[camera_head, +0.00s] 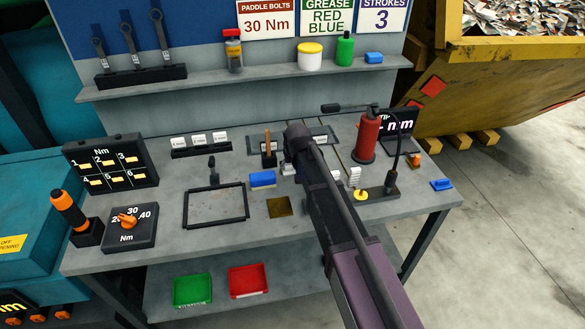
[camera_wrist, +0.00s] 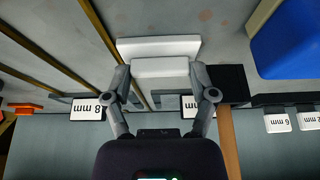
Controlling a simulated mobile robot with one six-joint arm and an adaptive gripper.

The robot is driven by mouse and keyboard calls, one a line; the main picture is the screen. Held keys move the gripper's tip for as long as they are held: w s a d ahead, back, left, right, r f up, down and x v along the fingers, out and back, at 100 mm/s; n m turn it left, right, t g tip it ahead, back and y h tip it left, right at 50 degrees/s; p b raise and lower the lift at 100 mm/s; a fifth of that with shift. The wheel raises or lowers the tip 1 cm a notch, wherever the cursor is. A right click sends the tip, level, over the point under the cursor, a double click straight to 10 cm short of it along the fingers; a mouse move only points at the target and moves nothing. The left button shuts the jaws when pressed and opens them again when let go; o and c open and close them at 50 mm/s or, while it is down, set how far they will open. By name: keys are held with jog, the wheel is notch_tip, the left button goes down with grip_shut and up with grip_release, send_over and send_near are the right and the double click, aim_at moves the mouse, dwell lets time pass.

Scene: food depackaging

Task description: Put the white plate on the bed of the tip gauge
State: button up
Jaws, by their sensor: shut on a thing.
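The white plate (camera_wrist: 158,47) sits between the two fingers of my gripper (camera_wrist: 160,76) in the wrist view. The fingers are shut on its sides, and a thicker white block part shows nearest the fingers. In the head view a small white edge of the plate (camera_head: 287,169) shows beside my arm, which hides most of it and the fingertips. The plate is over the middle of the bench, right of a blue block (camera_head: 262,179). What looks like the tip gauge is a black stand (camera_head: 378,194) with a yellow button, to the right, near a partly hidden mm display (camera_head: 402,123).
A red cylinder (camera_head: 367,138) stands at the bench's right, behind the stand. A white ribbed piece (camera_head: 355,176) lies near the stand. A black frame (camera_head: 215,206) and a brass square (camera_head: 279,207) lie left of my arm. Labelled white blocks (camera_head: 199,141) stand at the back.

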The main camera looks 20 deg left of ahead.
aim_at(292, 166)
jog(key=shift+r, duration=0.1)
notch_tip(292, 166, up, 3)
jog(key=p, duration=0.3)
jog(key=shift+r, duration=0.15)
jog(key=d, duration=0.5)
jog(key=d+r+p, duration=0.1)
jog(key=d, duration=0.4)
jog(key=d+p, duration=0.1)
jog(key=d, duration=0.5)
jog(key=shift+s+r, duration=0.15)
jog(key=shift+r, duration=0.1)
jog(key=shift+a, duration=0.1)
